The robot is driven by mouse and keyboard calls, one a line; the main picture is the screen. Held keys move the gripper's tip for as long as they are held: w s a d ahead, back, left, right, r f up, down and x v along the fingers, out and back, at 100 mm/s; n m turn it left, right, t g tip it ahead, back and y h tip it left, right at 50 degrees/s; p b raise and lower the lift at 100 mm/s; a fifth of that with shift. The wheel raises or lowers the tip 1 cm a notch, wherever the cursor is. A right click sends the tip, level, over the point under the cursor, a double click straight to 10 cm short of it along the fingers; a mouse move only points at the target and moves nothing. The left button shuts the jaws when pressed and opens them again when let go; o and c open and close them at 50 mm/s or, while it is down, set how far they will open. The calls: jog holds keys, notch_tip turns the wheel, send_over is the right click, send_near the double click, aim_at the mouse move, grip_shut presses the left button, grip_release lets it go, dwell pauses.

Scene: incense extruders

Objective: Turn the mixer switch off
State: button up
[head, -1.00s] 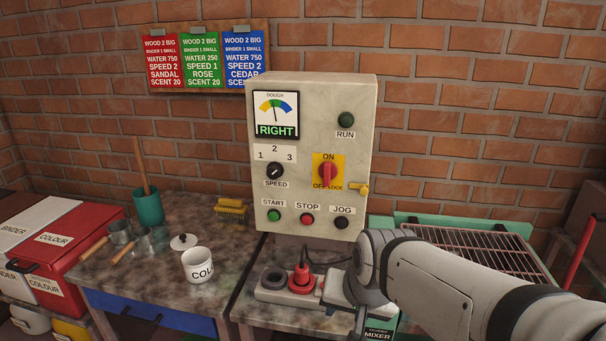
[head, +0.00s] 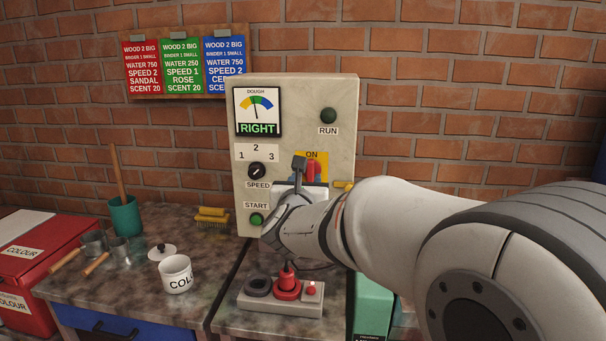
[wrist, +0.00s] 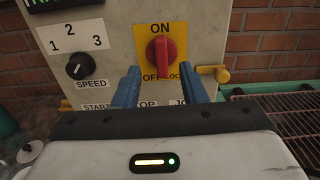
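The mixer switch (wrist: 161,50) is a red rotary knob on a yellow plate, marked ON above and OFF/LOCK below. Its handle stands upright, in line with ON. In the head view the switch (head: 311,168) is partly hidden by my gripper. My gripper (wrist: 160,71) is open, its two blue fingers pointing at the panel just below the knob, one to each side. Nothing is between the fingers. I cannot tell if they touch the panel. The control box (head: 345,110) is cream, with its dough gauge reading RIGHT.
A yellow lock tab (wrist: 213,73) sticks out right of the switch. The speed knob (wrist: 79,66) is to its left. The green start button (head: 257,220) is lower left. A base with a red plug (head: 287,284) and a white cup (head: 176,274) stand on the counter.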

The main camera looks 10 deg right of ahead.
aim_at(310, 168)
jog(key=p+x, duration=0.1)
jog(key=x, duration=0.6)
jog(key=shift+w+d, duration=0.1)
jog(key=shift+w, duration=0.2)
jog(key=shift+c, duration=0.2)
grip_shut()
